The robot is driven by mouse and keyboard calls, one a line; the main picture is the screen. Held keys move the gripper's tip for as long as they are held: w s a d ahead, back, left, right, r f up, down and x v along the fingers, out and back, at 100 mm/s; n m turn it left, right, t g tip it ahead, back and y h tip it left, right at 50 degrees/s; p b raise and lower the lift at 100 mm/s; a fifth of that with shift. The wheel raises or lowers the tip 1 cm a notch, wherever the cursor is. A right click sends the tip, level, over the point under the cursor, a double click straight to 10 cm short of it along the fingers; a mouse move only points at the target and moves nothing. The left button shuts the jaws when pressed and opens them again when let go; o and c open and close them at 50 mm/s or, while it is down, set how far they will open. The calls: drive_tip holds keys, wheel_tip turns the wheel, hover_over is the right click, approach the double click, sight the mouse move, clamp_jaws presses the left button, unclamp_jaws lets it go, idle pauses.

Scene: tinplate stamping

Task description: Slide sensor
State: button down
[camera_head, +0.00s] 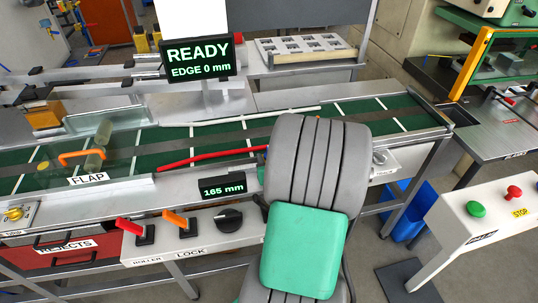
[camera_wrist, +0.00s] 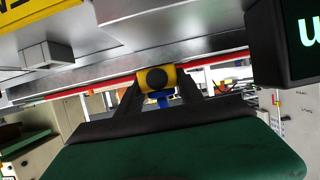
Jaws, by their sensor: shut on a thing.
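The sensor is a small yellow block with a round black knob (camera_wrist: 157,79) in the wrist view. It sits at a red rail (camera_wrist: 95,90), with a blue part just below it. My gripper (camera_wrist: 160,95) has its two dark fingers on either side of the yellow block and is shut on it. In the head view the red rail (camera_head: 205,159) runs along the conveyor's front edge, and my arm hides the sensor and my gripper. A small display (camera_head: 224,187) below the rail reads 165 mm. A larger display (camera_head: 199,57) reads READY, EDGE 0 mm.
The green conveyor belt (camera_head: 230,134) with white cross lines runs behind the rail. A front panel holds a red roller lever (camera_head: 130,227), an orange lock lever (camera_head: 177,219) and a black knob (camera_head: 228,219). A dark display (camera_wrist: 292,40) stands close at right in the wrist view.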

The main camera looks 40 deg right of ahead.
drive_tip(key=shift+d, duration=0.1)
drive_tip(key=c, duration=0.8)
unclamp_jaws()
drive_tip(key=shift+o, duration=0.2)
drive_tip(key=v, duration=0.7)
drive_tip(key=shift+b, duration=0.4)
drive_tip(key=shift+s+a+r, duration=0.1)
drive_tip(key=shift+s+a, duration=0.2)
drive_tip(key=shift+s, duration=0.05)
